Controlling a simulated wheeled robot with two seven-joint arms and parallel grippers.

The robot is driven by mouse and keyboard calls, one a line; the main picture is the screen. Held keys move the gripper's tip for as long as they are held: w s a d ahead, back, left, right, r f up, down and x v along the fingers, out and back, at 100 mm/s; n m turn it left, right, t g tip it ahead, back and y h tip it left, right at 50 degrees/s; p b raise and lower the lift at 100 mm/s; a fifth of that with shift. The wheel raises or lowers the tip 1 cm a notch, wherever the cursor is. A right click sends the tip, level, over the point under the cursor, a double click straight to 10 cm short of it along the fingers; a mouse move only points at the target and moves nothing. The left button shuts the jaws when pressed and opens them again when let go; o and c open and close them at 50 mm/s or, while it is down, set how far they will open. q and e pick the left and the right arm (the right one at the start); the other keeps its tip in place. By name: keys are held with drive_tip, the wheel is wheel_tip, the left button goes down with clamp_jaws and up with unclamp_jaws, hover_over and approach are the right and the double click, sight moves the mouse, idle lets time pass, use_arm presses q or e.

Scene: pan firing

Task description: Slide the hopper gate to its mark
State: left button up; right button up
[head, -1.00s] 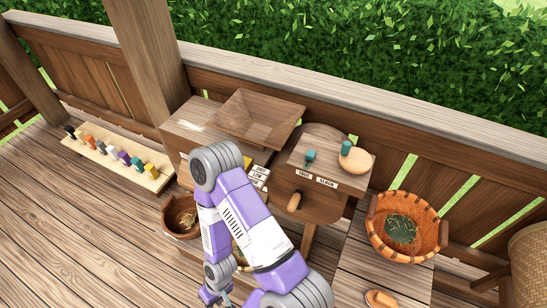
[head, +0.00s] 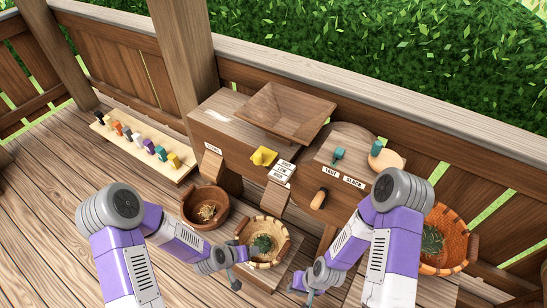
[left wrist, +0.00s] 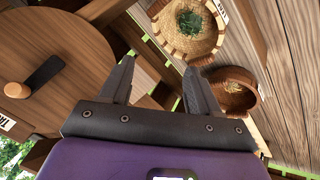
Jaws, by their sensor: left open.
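The wooden hopper (head: 285,112) sits on top of the wooden winnowing machine. A yellow gate handle (head: 263,156) sticks out from the machine's front, beside a stack of small white mark labels (head: 281,173). I cannot read exactly which mark it lines up with. My left gripper (head: 237,281) is low in front of the machine, below the handle and apart from it. In the left wrist view it is open and empty (left wrist: 160,88). My right gripper (head: 303,295) is at the bottom centre, well away from the handle; its fingers are too small to judge.
A teal knob (head: 339,153) and wooden crank handle (head: 319,198) are on the drum. A brown bowl (head: 205,207) and a basket with green leaves (head: 264,243) stand below the front. A larger orange basket (head: 441,230) is at right. A board of coloured blocks (head: 140,147) lies left.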

use_arm(q)
drive_tip(key=w+d+r+m+t+h+b, duration=0.1)
drive_tip(key=w+d+r+t+b, duration=0.15)
drive_tip(key=w, duration=0.45)
drive_tip(key=w+d+r+m+t+b, duration=0.1)
drive_tip(key=w+t+b, duration=0.15)
drive_tip(key=w, duration=0.35)
drive_tip(key=m+t+b, duration=0.2)
drive_tip(key=t+b, duration=0.2)
drive_tip(key=t, duration=0.3)
approach(259, 152)
drive_tip(key=w, duration=0.2)
drive_tip(key=w+d+f, duration=0.1)
drive_tip(key=shift+w+d, duration=0.1)
drive_tip(key=shift+w, duration=0.15)
drive_tip(key=shift+w+d+r, duration=0.1)
drive_tip(key=shift+w+r, duration=0.05)
drive_tip(key=shift+w, duration=0.15)
drive_tip(key=shift+b+x, duration=0.65)
drive_tip(key=shift+x, duration=2.65)
use_arm(e)
wheel_tip(259, 152, down, 12)
drive_tip(key=shift+f, duration=0.2)
use_arm(q)
drive_tip(key=shift+c, duration=0.2)
clamp_jaws()
